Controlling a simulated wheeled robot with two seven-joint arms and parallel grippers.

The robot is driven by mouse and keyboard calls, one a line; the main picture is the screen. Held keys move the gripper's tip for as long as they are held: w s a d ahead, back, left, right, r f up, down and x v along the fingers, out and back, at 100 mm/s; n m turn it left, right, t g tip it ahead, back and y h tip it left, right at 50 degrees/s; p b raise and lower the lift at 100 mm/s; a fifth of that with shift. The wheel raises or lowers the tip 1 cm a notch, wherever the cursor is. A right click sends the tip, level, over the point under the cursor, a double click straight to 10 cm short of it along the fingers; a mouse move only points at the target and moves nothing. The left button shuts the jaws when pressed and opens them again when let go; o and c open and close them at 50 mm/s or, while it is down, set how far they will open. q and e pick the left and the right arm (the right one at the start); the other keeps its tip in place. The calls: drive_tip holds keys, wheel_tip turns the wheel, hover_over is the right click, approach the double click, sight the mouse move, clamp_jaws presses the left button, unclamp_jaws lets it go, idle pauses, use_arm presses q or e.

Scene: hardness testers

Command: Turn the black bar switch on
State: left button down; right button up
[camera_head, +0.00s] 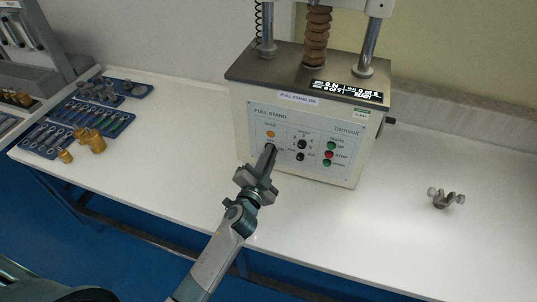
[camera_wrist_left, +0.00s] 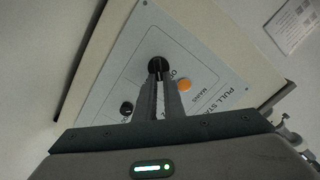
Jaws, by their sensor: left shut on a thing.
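The black bar switch (camera_wrist_left: 156,65) sits on the front panel of the pull stand (camera_head: 267,118). It shows in the left wrist view beside the orange mains lamp (camera_wrist_left: 185,85). My left gripper (camera_wrist_left: 157,75) has its fingertips at the switch, shut on it. In the head view my left gripper (camera_head: 269,150) reaches the panel just below the orange lamp and hides most of the switch. Which way the bar is turned is too covered to tell. My right gripper is not in view.
The panel also has a black knob (camera_head: 301,144), another dark knob, and green and red buttons (camera_head: 329,154). Blue tool trays (camera_head: 62,137) and brass weights lie at the left. A small metal clamp (camera_head: 446,198) lies on the clear white bench at the right.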

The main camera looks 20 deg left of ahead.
use_arm(q)
drive_tip(key=m, duration=0.6)
drive_tip(key=f+m, duration=0.1)
drive_tip(key=m, duration=0.1)
drive_tip(key=shift+d+f+m+b, duration=0.1)
drive_tip(key=shift+d+m+b, duration=0.15)
drive_tip(key=shift+m+b, duration=0.15)
idle(0.3)
drive_tip(key=c, duration=1.9)
unclamp_jaws()
drive_tip(key=shift+o, duration=0.2)
drive_tip(key=shift+s, duration=0.15)
